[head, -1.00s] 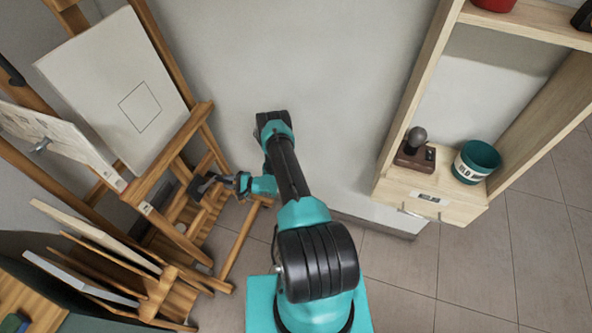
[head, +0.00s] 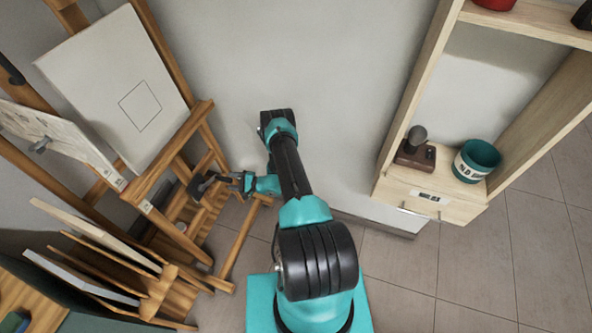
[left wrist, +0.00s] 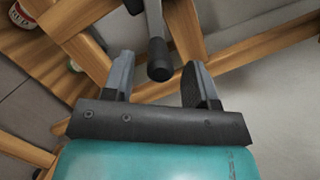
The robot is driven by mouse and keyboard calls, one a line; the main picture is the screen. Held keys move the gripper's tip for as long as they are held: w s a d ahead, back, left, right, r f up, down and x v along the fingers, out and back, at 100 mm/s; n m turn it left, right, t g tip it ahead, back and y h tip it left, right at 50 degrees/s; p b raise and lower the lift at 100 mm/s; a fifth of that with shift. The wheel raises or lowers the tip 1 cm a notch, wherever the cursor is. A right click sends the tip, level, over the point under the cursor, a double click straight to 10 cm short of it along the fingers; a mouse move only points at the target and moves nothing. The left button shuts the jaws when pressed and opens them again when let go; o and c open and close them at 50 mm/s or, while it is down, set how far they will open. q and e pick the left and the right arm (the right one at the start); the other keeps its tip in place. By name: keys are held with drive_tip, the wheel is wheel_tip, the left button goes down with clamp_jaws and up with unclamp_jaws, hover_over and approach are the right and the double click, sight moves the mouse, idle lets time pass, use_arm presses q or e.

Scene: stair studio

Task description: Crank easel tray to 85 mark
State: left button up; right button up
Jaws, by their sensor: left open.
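The wooden easel (head: 205,140) stands at the left, with its tray ledge (head: 168,153) under a pale canvas (head: 120,90) that bears a drawn square. A small white label (head: 145,207) is on the easel's lower wood; I cannot read its marks. My left gripper (head: 203,184) is by the easel's lower frame. In the left wrist view the open gripper (left wrist: 158,75) has the crank handle (left wrist: 159,62), a grey rod with a black grip, between its fingers, apparently not clamped. My right gripper is not in view.
Several boards (head: 95,235) stand in a wooden rack at lower left.

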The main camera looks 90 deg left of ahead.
use_arm(q)
drive_tip(key=v, duration=1.5)
drive_tip(key=shift+w, duration=0.2)
drive_tip(key=shift+d, duration=0.15)
drive_tip(key=d+n+y, duration=0.1)
drive_tip(key=n, duration=0.7)
drive_tip(key=s+n+y, duration=0.1)
drive_tip(key=n, duration=0.7)
drive_tip(key=s+d+n+t+y, duration=0.1)
drive_tip(key=n, duration=0.7)
drive_tip(key=shift+d+r, duration=0.15)
drive_tip(key=shift+d, duration=0.2)
drive_tip(key=x, duration=1.7)
drive_tip(key=shift+a, duration=0.3)
